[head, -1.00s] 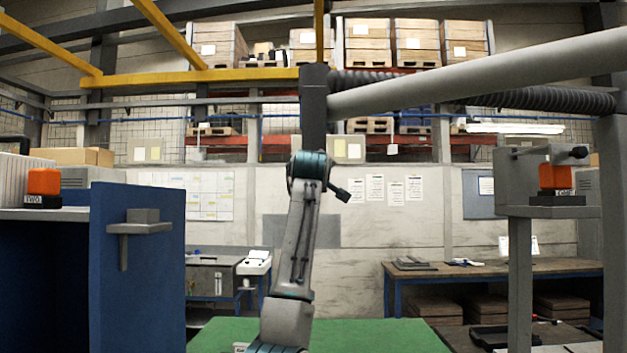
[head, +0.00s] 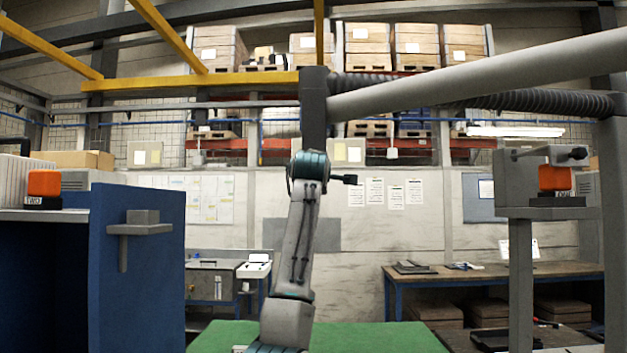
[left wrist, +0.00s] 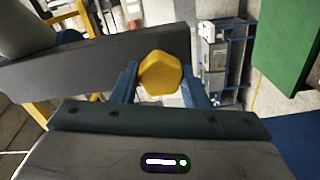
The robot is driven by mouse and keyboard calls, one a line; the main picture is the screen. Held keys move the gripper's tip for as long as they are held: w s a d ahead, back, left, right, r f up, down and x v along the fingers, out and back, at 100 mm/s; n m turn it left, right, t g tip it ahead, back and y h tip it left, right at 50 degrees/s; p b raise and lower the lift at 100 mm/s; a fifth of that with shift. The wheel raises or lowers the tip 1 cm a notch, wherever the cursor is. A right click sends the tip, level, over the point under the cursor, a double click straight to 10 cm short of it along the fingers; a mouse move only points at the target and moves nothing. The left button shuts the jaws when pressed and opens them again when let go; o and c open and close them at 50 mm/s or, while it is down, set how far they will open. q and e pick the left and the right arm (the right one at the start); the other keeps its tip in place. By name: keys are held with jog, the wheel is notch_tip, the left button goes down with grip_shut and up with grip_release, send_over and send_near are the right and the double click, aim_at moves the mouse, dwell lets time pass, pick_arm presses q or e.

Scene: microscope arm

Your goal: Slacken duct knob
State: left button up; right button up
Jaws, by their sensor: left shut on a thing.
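The duct knob (left wrist: 160,73) is a yellow, many-sided knob, seen in the left wrist view at the end of a dark grey post (left wrist: 90,65). My left gripper (left wrist: 160,82) is shut on it, with one blue finger on each side. In the head view my left arm rises in the middle, and its wrist is at the lower end of the dark upright post (head: 313,105). The knob and fingertips are hidden behind the wrist there. My right gripper is in neither view.
A thick grey duct tube (head: 480,75) runs from the post to the upper right, with a ribbed hose (head: 540,100) behind it. A blue panel (head: 140,270) stands at left, a grey stand (head: 520,270) at right. A green surface (head: 380,338) lies below.

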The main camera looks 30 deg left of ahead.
pick_arm(q)
jog(key=o, duration=1)
jog(key=b+v, duration=0.5)
jog(key=v, duration=0.5)
jog(key=shift+s+d, duration=0.15)
jog(key=shift+s, duration=0.2)
